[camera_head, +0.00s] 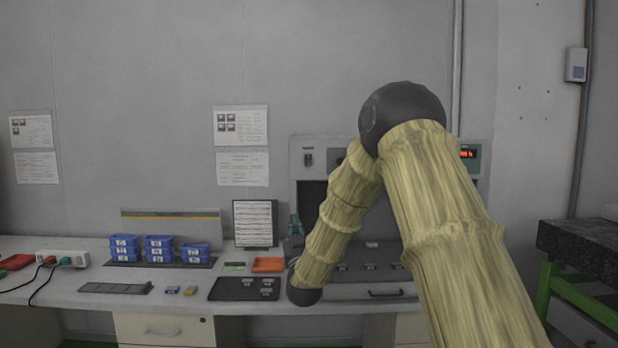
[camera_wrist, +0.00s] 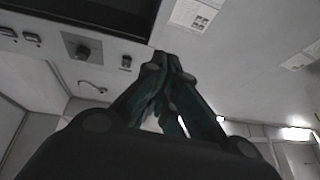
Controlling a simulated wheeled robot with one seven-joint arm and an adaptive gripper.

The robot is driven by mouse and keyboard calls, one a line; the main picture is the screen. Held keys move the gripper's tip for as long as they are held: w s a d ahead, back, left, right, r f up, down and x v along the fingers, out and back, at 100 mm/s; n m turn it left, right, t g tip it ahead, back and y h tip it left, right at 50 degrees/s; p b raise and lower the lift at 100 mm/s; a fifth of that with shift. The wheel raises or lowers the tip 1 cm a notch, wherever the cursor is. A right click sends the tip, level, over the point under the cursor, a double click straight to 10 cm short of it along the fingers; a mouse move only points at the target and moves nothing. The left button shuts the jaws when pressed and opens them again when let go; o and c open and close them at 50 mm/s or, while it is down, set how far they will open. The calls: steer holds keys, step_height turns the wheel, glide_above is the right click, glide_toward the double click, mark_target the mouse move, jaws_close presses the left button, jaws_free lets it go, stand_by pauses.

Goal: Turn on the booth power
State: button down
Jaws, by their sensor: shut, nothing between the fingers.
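The booth is a grey cabinet (camera_head: 297,172) on the bench against the wall, with a dark opening, partly hidden behind my arm. A small switch (camera_head: 308,158) sits at the upper left of its front panel; it also shows in the wrist view (camera_wrist: 125,62), with a dark round knob (camera_wrist: 82,48) to its left there. Which way the switch is set is too small to tell. My gripper (camera_wrist: 160,62) is shut and empty, its fingertips just right of the switch in the wrist view; contact cannot be told.
A red-lit display (camera_head: 468,154) is on the booth's right side. Blue bins (camera_head: 158,250), a black tray (camera_head: 225,289), an orange box (camera_head: 268,265) and a document stand (camera_head: 255,224) are left of the booth. A green-framed table (camera_head: 555,285) stands at right.

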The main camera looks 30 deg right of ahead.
steer(key=s+d+r+m+h, duration=0.1)
steer(key=d+r+h, duration=0.3)
steer(key=r, duration=0.6)
steer(key=shift+s+r+m+t+b, duration=0.2)
steer(key=shift+s+m+t+b, duration=0.2)
steer(key=shift+m, duration=0.2)
steer(key=p, duration=0.2)
glide_toward(308, 155)
step_height(308, 155, up, 4)
steer(key=w+d, duration=0.1)
steer(key=w+d+f, duration=0.1)
steer(key=w, duration=0.1)
